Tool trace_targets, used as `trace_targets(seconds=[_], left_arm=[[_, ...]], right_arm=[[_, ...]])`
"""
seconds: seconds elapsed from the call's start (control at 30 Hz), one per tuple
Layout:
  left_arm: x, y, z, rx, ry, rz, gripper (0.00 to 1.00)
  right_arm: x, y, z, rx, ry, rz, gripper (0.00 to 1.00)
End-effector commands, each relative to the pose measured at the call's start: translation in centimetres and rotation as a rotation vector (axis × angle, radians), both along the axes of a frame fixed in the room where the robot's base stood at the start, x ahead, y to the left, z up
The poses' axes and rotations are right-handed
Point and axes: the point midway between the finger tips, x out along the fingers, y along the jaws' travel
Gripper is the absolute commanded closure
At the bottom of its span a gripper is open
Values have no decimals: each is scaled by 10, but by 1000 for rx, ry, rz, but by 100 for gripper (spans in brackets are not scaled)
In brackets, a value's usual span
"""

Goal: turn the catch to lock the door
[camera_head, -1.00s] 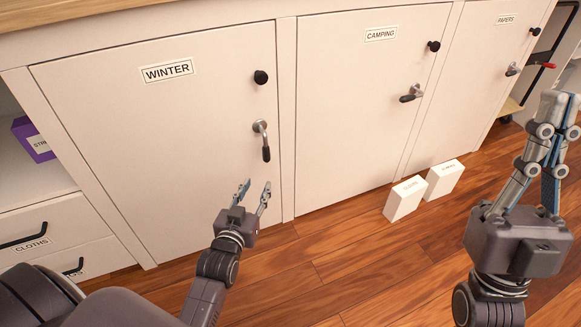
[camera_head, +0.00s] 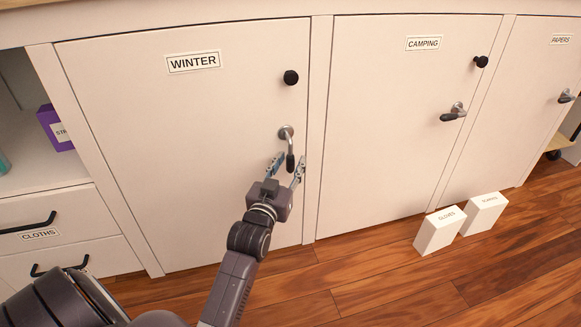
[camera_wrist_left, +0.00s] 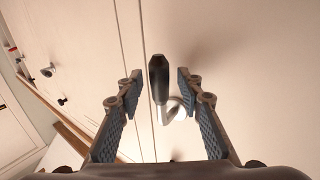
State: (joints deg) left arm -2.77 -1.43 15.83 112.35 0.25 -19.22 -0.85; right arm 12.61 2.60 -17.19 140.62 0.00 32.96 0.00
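The catch (camera_head: 288,146) on the WINTER door (camera_head: 190,130) has a round metal base and a dark-tipped lever that hangs down. The door looks shut. My left gripper (camera_head: 287,169) is open just below the catch, its fingers pointing up at the lever. In the left wrist view the catch lever (camera_wrist_left: 158,80) shows between the two open fingers (camera_wrist_left: 155,90), with a gap on each side. I cannot tell how far the fingertips are from it in depth. My right gripper is out of view.
A black knob (camera_head: 291,77) sits above the catch. The CAMPING door (camera_head: 400,130) has a sideways lever (camera_head: 454,113). Two white boxes stand on the floor, one nearer (camera_head: 439,231) and one behind it (camera_head: 483,213). Drawers (camera_head: 60,225) are at the left.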

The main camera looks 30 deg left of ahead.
Motion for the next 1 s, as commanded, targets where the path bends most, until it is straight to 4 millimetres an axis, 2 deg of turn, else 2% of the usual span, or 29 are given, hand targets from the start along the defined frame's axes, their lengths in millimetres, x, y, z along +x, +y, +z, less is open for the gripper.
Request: trace_targets(seconds=[0.37,0.67,1.0], left_arm=[[5,1,0,-1,2,0,67],[5,1,0,-1,2,0,100],[5,1,0,0,2,0,100]], right_arm=[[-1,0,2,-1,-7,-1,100],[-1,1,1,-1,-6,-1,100],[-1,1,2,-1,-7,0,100]])
